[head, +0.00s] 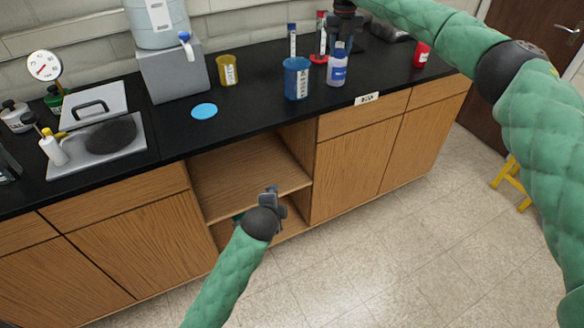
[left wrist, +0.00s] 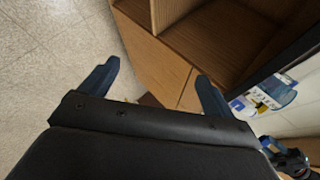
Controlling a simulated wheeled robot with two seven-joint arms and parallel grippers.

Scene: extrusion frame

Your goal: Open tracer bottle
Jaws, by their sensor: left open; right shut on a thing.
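A small clear bottle with a blue label (head: 337,70) stands upright on the black counter, right of a larger blue jar (head: 297,78). I take it for the tracer bottle. My right gripper (head: 342,36) is directly above it, shut on its top. The fingers hide the cap, so I cannot tell whether it is loose from the neck. My left gripper (head: 270,193) is open and empty in front of the open cabinet, below counter height. Its spread fingers also show in the left wrist view (left wrist: 153,73), with nothing between them.
A yellow cup (head: 228,70), a blue disc (head: 204,111) and a red container (head: 421,54) are on the counter. Tubes with blue (head: 292,40) and red (head: 320,34) caps stand behind the bottle. The open cabinet shelf (head: 245,180) lies below; the counter front is bare.

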